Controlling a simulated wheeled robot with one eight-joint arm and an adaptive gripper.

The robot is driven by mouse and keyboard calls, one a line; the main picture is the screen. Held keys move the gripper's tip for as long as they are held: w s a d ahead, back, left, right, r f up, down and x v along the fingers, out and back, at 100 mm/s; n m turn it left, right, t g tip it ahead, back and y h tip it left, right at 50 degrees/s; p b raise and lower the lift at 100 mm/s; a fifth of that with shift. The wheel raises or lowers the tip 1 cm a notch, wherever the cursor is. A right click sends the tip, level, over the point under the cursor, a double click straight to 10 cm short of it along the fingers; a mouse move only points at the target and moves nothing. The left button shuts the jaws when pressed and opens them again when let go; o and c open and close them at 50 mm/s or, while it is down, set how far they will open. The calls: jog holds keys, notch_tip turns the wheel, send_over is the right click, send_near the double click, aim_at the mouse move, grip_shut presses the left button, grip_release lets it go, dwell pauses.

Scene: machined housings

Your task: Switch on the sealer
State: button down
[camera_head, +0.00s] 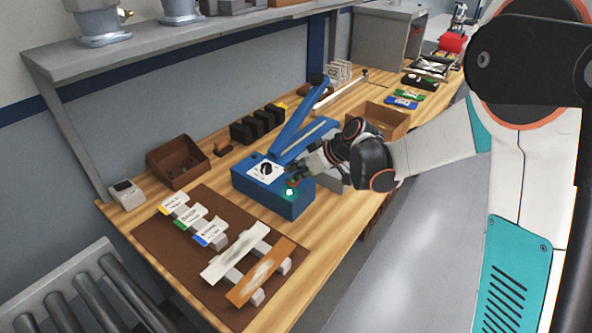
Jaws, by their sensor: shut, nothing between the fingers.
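The sealer (265,196) is a blue box with a long raised blue arm, standing on the wooden bench in the middle of the view. A white panel with a black dial (266,170) is on its top. A small bright white-green spot (289,192) shows on its front right part. My gripper (295,178) is shut and empty, with its fingertips at the right end of the sealer's top, right of the dial. I cannot tell whether they touch the sealer. The gripper and wrist hide part of the sealer's right side.
A brown mat (160,240) with labelled tags and two strips lies at front left. A brown bin (178,162) and black blocks (258,125) stand behind the sealer. An open cardboard box (385,119) is to the right. A shelf (190,42) overhangs the back.

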jog(key=shift+w+d, duration=0.6)
jog(key=shift+w, duration=0.1)
jog(key=shift+r, duration=0.1)
